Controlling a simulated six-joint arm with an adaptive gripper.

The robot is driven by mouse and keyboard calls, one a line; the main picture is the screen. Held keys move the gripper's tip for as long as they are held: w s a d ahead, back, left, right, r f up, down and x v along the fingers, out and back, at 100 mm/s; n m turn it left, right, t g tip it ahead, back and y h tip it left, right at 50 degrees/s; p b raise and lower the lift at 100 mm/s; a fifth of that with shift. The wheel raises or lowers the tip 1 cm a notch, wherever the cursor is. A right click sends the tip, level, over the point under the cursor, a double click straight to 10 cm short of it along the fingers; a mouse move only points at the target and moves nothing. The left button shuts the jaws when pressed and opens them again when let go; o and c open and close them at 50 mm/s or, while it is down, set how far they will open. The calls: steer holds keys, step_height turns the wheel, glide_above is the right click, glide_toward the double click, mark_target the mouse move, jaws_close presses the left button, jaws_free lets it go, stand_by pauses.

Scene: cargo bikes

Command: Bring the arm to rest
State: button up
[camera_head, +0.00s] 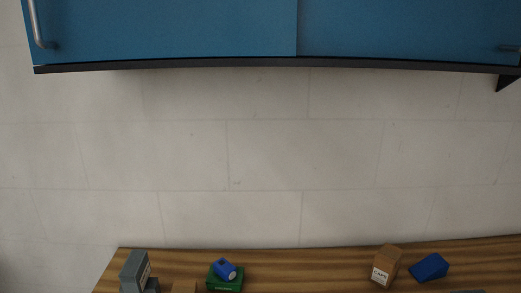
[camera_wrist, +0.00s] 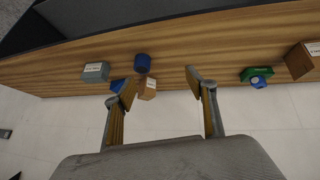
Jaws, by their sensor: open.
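My gripper (camera_wrist: 158,86) is in the wrist view only. Its two fingers stand wide apart with nothing between them held. Behind the left finger, on the wooden surface (camera_wrist: 205,50), are a cardboard box (camera_wrist: 148,90), a blue cylinder (camera_wrist: 142,63) and a blue block (camera_wrist: 117,85), partly hidden by that finger. My gripper appears apart from the surface. The head view does not show my arm or gripper.
The head view shows a grey box (camera_head: 133,271), a green box (camera_head: 224,284) with a blue can (camera_head: 225,269), a labelled cardboard box (camera_head: 387,265) and a blue block (camera_head: 429,267) on the surface. Blue cabinets (camera_head: 160,30) hang above. The wall between is bare.

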steer(key=s+a+g+y, duration=0.1)
steer(key=s+a+y, duration=0.1)
steer(key=s+a, duration=0.4)
steer(key=shift+s+a+r, duration=0.2)
steer(key=shift+s+a, duration=0.05)
steer(key=shift+s, duration=0.25)
stand_by(0.7)
